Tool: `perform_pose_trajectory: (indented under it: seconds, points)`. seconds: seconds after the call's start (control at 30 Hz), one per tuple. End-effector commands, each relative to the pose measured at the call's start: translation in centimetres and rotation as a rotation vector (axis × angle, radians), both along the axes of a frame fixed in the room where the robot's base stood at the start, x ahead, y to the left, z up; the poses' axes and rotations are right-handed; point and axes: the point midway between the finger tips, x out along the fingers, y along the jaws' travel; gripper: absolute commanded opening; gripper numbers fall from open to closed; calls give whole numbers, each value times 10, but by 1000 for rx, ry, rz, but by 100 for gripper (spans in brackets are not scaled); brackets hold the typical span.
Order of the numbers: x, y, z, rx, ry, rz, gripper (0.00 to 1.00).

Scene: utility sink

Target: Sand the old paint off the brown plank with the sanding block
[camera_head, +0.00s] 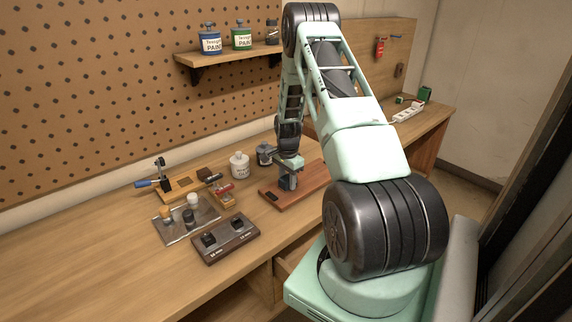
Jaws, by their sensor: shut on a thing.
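The brown plank (311,179) lies flat on the workbench, right of the middle. A small dark patch (271,196) shows on its front left part. My gripper (288,181) is over the plank, pointing down, low at its surface. It is shut on a small greyish thing, which I take to be the sanding block; the fingers hide most of it. I cannot tell whether it touches the wood. My arm comes in from the right and hides the area behind the plank's right side.
A dark two-socket block (225,241), a metal tray (180,233) with small jars, and a wooden rack (183,188) with a blue-handled tool stand left of the plank. A white jar (239,166) and a dark jar (264,155) stand behind. The bench's front left is clear.

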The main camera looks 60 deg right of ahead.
Motion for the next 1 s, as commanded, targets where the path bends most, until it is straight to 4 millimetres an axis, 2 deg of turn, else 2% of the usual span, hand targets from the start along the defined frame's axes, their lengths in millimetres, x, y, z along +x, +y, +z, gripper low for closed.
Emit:
perform_pose_trajectory:
  seconds: [0.1, 0.6, 0.8, 1.0]
  points:
    - [1, -1, 27, -4, -3, 1, 17]
    - [4, -2, 70, -2, -1, 10, 17]
    - [5, -2, 81, -1, -1, 14, 17]
    - [5, -2, 82, -1, -1, 14, 17]
